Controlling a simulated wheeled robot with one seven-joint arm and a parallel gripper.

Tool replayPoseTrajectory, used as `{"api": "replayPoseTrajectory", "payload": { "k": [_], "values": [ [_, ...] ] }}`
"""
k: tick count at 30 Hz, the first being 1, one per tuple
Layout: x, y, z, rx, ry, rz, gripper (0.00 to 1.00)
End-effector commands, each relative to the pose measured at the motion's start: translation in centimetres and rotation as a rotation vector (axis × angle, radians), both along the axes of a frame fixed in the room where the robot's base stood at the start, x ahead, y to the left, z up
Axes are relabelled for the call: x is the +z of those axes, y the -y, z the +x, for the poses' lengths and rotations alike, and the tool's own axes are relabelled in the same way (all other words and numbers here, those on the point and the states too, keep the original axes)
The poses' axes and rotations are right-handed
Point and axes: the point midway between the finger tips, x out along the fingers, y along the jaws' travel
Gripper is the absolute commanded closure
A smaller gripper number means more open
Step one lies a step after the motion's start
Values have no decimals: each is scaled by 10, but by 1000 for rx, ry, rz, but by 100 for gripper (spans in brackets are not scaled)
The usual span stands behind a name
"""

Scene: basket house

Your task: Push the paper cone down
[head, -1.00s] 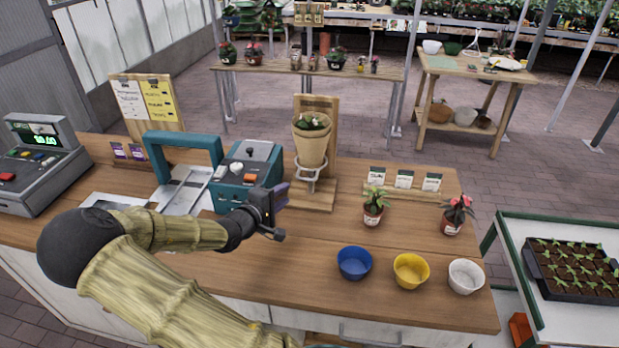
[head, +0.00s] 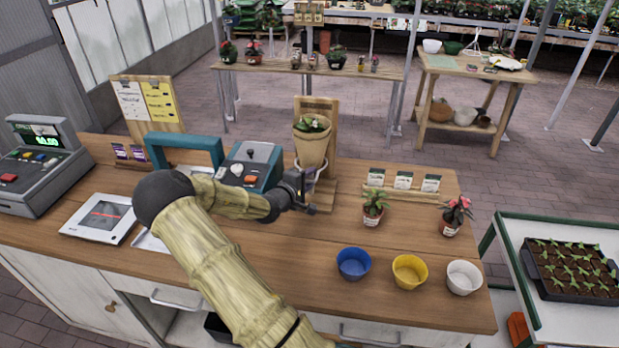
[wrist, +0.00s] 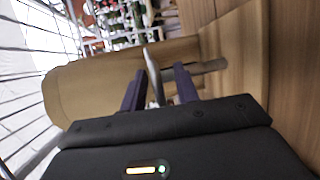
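The brown paper cone (head: 312,150) with a green plant in its top stands upright in a metal ring holder on a wooden stand (head: 318,106). My gripper (head: 307,188) is at the cone's lower part, in front of the stand, and hides part of the holder. In the wrist view the cone (wrist: 90,85) lies across the left and middle. My two purple fingers (wrist: 159,86) are apart, with part of the metal holder (wrist: 153,72) showing between them. I see gaps beside the metal, so the fingers do not look closed on it. Whether they touch the cone is unclear.
A teal machine (head: 252,166) stands left of the stand, close to my arm. Two potted plants (head: 373,208) and blue, yellow and white pots (head: 354,263) stand to the right. A cash register (head: 38,165) is at far left.

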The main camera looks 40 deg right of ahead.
Motion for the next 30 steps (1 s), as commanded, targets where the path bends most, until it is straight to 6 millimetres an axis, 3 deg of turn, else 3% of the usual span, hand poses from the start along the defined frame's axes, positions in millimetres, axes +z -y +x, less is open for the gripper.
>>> {"api": "replayPoseTrajectory", "payload": {
  "k": [8,12,20,30],
  "values": [
    [-1,3,-1,-3,-1,0,71],
    [-1,3,-1,-4,-1,0,99],
    [-5,2,-1,-3,-1,1,100],
    [-64,2,0,-2,-3,2,100]
  ]
}}
